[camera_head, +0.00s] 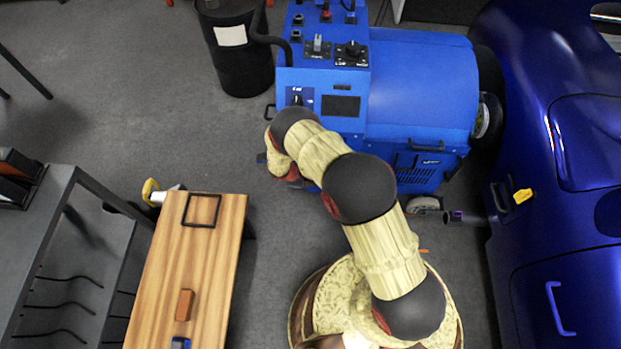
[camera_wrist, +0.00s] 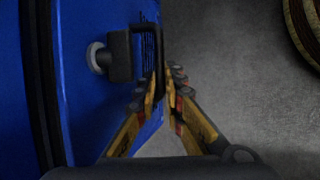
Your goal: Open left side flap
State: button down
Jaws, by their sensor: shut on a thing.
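The blue dynamometer (camera_head: 420,85) stands at the top middle of the head view. In the wrist view its blue panel (camera_wrist: 95,130) fills the left part, and a black bracket-shaped handle (camera_wrist: 147,29) sticks out from it beside a round pale knob (camera_wrist: 98,57). My gripper (camera_wrist: 164,85) has its yellow fingers closed on the lower part of this black handle, one on each side. In the head view my arm reaches to the machine's front left corner, and the fingers are mostly hidden there. How far the flap stands open cannot be told.
A black bin (camera_head: 243,60) stands left of the machine. A blue car (camera_head: 570,130) fills the right side. A wooden-topped bench (camera_head: 206,270) and a grey shelf (camera_head: 40,240) stand at lower left. Grey floor (camera_head: 130,120) is clear left of the machine.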

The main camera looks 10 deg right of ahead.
jog(key=s+a+f+m+t+h, duration=0.1)
jog(key=s+a+f+t+h, duration=0.1)
jog(key=s+f+t, duration=0.3)
jog(key=s+a+f+m+t+h, duration=0.1)
jog(key=s+f+t, duration=0.4)
jog(key=f, duration=0.8)
jog(key=shift+s+a+f+m+h, duration=0.15)
jog(key=shift+s+a+m+h, duration=0.3)
jog(key=shift+s+h, duration=0.55)
jog(key=shift+w+f+t, duration=0.1)
jog(key=shift+w+t, duration=0.05)
jog(key=shift+t, duration=0.15)
dwell(0.3)
jog(key=c, duration=1.9)
grip_release()
